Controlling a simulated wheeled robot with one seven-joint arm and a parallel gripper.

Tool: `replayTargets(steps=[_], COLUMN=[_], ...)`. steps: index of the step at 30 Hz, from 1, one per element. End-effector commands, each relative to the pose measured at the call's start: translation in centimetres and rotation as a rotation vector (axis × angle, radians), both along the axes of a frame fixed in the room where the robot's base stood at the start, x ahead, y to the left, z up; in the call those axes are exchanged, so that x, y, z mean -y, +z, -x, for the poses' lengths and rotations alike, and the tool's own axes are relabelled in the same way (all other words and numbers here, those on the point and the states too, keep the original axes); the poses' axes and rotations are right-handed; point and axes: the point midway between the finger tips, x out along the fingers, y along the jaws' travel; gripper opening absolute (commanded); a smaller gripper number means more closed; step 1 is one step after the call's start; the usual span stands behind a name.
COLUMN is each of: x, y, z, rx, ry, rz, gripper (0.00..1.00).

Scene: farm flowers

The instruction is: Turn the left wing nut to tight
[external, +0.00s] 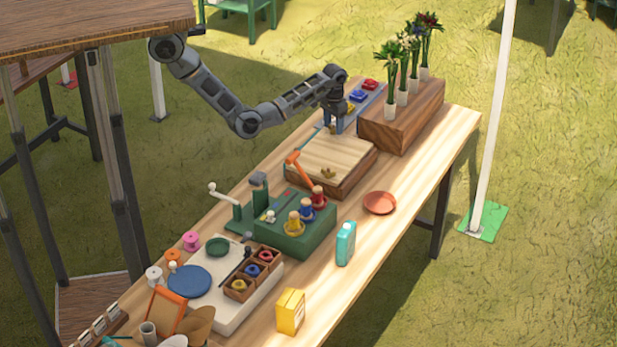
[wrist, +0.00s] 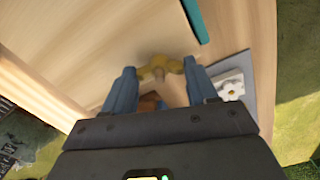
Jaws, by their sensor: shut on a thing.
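The press (external: 335,157) is a pale wooden board on a darker brown base, in the middle of the table. A brass wing nut (external: 328,174) stands uncovered at its near edge. My gripper (external: 334,128) points down at the press's far end. In the wrist view a yellow wing nut (wrist: 160,66) sits between the two blue-grey fingers of my gripper (wrist: 161,80), which are shut on its lobes. In the external view the fingers hide this nut. How tight it is cannot be told.
A wooden block (external: 402,118) with several flower tubes stands close to the right of my gripper. A grey strip with red, yellow and blue pieces (external: 357,95) lies behind it. An orange-handled tool (external: 299,170) and a green stand (external: 285,235) are nearer. An orange dish (external: 380,203) lies right.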

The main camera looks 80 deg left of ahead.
Motion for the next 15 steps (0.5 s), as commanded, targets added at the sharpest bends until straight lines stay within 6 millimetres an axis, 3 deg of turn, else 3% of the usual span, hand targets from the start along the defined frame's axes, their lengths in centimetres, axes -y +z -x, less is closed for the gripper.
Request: replayTargets(steps=[15], x=[-0.05], y=[0.00], z=[0.01], rx=[0.000], ry=[-0.491], rz=[-0.001], gripper=[0.27])
